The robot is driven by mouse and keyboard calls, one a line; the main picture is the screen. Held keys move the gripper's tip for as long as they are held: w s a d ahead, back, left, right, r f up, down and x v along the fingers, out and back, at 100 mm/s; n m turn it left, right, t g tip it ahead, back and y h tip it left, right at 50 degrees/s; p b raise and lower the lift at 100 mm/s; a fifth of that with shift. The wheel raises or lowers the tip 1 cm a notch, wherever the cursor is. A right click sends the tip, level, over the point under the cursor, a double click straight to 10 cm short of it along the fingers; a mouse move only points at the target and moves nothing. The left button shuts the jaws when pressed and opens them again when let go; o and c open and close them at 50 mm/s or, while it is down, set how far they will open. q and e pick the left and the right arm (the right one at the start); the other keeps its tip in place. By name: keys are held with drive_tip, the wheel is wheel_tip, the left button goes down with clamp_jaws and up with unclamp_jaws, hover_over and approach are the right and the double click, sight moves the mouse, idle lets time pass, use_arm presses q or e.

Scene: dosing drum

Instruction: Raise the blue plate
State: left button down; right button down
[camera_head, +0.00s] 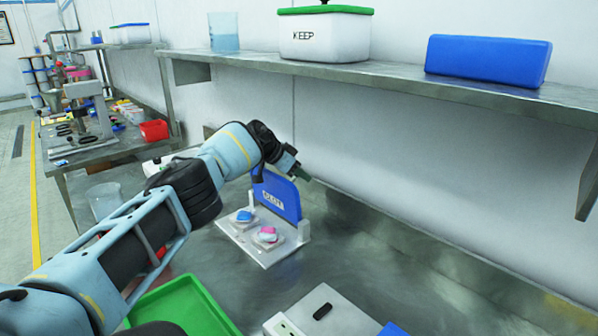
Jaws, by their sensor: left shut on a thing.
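The blue plate (283,201) stands upright at the back of a pale base (264,249) on the metal bench. It bears a small white label whose lettering I cannot read surely. My left gripper (301,175) is at the plate's top edge and is shut on the plate; the contact itself is small and partly hidden by the wrist. A blue piece (244,215) and a pink piece (267,233) sit on small round dishes on the base, in front of the plate. My right gripper is out of view.
A shelf (390,78) above holds a clear beaker (224,33), a white box (323,38) marked KEEP and a blue box (487,61). A green tray (183,306) and a grey device (325,311) lie nearer. The bench right of the base is clear.

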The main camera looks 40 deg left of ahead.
use_arm(q)
drive_tip(key=shift+s+a+f, duration=0.1)
drive_tip(key=shift+s+f, duration=0.05)
drive_tip(key=shift+f, duration=0.5)
drive_tip(key=c, duration=1.1)
unclamp_jaws()
drive_tip(key=shift+a+r, duration=0.1)
drive_tip(key=shift+c, duration=0.2)
drive_tip(key=shift+o, duration=0.2)
drive_tip(key=shift+r, duration=0.15)
drive_tip(key=shift+r, duration=0.1)
